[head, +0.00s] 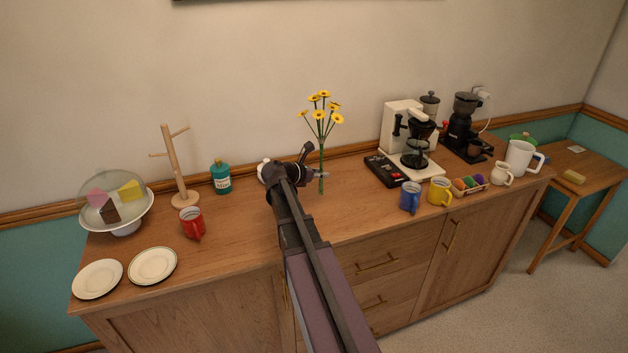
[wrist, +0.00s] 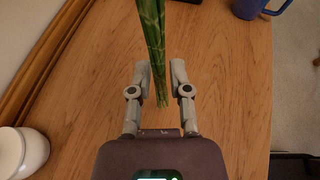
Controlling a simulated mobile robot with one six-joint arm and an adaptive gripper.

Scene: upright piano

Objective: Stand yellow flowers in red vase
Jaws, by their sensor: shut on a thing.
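The yellow flowers (head: 321,115) are a bunch with several yellow heads on thin green stems. They stand upright above the wooden cabinet top, right of my arm in the head view. My gripper (head: 318,175) is shut on the lower stems. In the wrist view the green stems (wrist: 152,35) run between the two fingers of my gripper (wrist: 160,75), with their cut ends just inside the fingers. I cannot tell how far the stem ends are above the wood.
A white jar (wrist: 24,152) is close by. Left are a mug tree (head: 175,165), teal jar (head: 221,178), cake stand (head: 125,226) and plates (head: 152,266). Right are a coffee machine (head: 398,130), blue mug (head: 410,197) and yellow mug (head: 439,191).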

